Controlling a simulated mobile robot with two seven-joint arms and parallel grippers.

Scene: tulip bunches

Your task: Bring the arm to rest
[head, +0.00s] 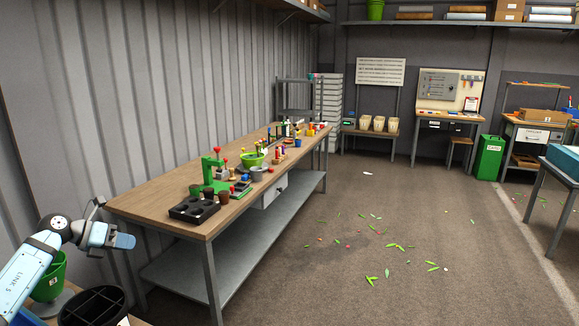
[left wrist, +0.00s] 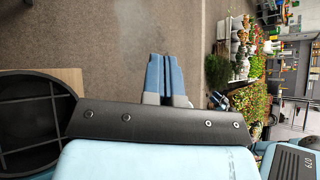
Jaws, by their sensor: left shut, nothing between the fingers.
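My left arm comes in at the lower left of the head view. Its light blue gripper (head: 124,241) points right, in the air near the front left corner of the long workbench (head: 150,198). In the left wrist view the two blue fingers (left wrist: 164,78) lie close together, shut, with nothing held between them. Floor shows behind the fingertips. My right gripper is in neither view.
A green bucket (head: 48,283) and a black round container with dividers (head: 94,308) stand below my left arm. The bench holds a black tray (head: 193,209) and green tools. Leaf scraps (head: 395,247) lie on the otherwise open floor.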

